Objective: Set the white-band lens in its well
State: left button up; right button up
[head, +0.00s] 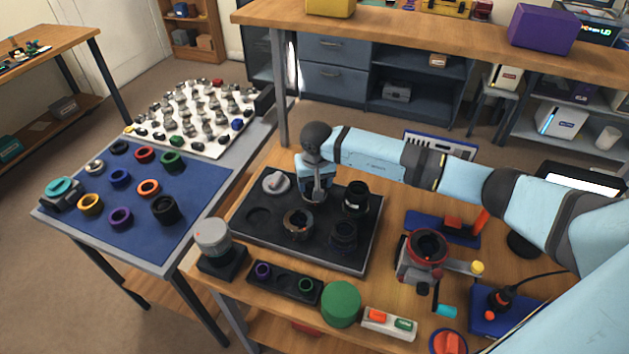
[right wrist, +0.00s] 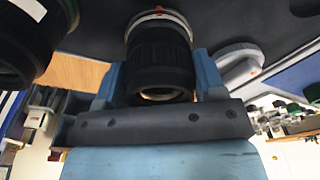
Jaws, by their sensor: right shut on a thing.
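My right gripper (head: 317,197) points down over the back middle of the black tray (head: 238,234) and is shut on the white-band lens. In the right wrist view that lens (right wrist: 160,52) is a ribbed black barrel between my two fingers, with a pale band and a red mark at its far end, close to the dark tray surface. In the head view my gripper mostly hides the lens. I cannot tell whether it is seated in a well or just above it. My left gripper is not in view.
A black lens (head: 356,196) stands close right of the gripper, and a grey part (head: 276,182) lies close left. The front-left well (head: 258,219) is empty. A red-and-grey device (head: 425,248) stands right.

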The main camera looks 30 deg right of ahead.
jog(key=shift+f, duration=0.3)
jog(key=o, duration=1.2)
jog(key=shift+r, duration=0.15)
jog(key=r, duration=0.4)
jog(key=s+r, duration=0.1)
jog(key=r, duration=0.4)
jog(key=r+b, duration=0.1)
jog(key=r, duration=0.3)
jog(key=shift+s+a+r, duration=0.2)
jog(key=shift+s+r, duration=0.1)
